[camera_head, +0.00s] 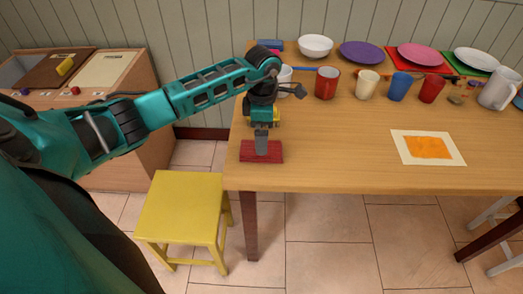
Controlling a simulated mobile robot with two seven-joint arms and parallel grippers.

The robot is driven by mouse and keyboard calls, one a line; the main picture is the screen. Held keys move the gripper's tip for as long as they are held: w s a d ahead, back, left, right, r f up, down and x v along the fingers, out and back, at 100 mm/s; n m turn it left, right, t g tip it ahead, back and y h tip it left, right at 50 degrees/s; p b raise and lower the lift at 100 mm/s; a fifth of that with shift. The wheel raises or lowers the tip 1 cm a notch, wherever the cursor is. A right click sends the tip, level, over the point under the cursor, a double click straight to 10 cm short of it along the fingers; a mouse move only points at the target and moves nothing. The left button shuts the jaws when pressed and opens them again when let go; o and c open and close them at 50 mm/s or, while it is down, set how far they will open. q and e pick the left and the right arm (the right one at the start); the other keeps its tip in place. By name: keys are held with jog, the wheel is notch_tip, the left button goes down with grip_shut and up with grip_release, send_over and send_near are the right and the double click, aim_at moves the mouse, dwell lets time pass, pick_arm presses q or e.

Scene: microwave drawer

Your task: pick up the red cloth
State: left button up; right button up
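The red cloth (275,156) lies flat as a small dark-red rectangle on the wooden table (340,150), near its front left corner. My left gripper (262,149) points down over the cloth, with its grey fingertips at or just above it. The fingers hide part of the cloth's middle. I see the fingers overlapping, so I cannot tell whether they are open or shut, or whether they touch the cloth. My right gripper is not in view.
A red mug (327,83), a cream cup (367,82), a blue cup (400,86) and plates stand toward the back. A white sheet with an orange patch (428,147) lies to the right. A yellow stool (181,208) stands left of the table. The table's front middle is clear.

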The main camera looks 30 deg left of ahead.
pick_arm(q)
notch_tip(320, 180, down, 6)
jog(key=shift+s+r, duration=0.1)
jog(key=shift+s, duration=0.05)
dwell(0.3)
jog(key=c, duration=1.1)
jog(key=shift+r, duration=0.1)
notch_tip(320, 180, up, 20)
jog(key=shift+p, duration=0.4)
